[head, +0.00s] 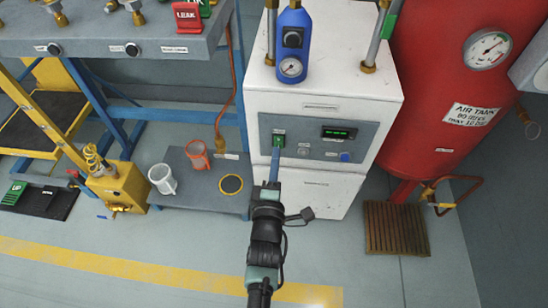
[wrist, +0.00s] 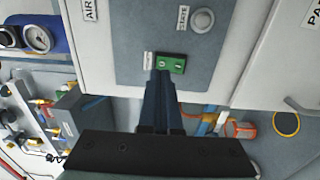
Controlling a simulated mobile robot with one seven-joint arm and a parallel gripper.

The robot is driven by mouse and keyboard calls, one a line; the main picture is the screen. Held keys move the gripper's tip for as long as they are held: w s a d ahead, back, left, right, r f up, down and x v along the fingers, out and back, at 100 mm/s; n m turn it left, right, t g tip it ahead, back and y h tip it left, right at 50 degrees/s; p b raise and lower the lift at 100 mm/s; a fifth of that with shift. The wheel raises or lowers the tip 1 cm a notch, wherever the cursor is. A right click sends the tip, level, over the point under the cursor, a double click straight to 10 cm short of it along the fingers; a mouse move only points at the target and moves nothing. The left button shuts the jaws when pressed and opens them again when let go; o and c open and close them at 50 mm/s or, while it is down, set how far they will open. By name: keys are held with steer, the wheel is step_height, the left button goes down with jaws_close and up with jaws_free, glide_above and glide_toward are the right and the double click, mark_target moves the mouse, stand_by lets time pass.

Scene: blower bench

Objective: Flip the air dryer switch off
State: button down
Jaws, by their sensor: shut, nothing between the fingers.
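The air dryer is a white cabinet (head: 330,95) with a grey control panel (head: 358,138) on its front. Its switch is a small green rocker (head: 279,139) at the panel's left; in the wrist view the green switch (wrist: 171,64) shows white marks. My gripper (head: 276,153) is shut and empty, its blue fingers pointing at the switch from below. In the wrist view the fingertips (wrist: 160,76) reach the switch's lower edge and overlap it slightly. I cannot tell whether they touch it or which way the rocker is tilted.
A green-lit display (head: 339,132) and a blue button (head: 345,157) are on the same panel. A blue filter (head: 292,45) stands on the cabinet top. A red air tank (head: 440,90) is at the right.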

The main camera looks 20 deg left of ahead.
steer(key=p+v, duration=0.3)
steer(key=v, duration=0.8)
steer(key=shift+r, duration=0.25)
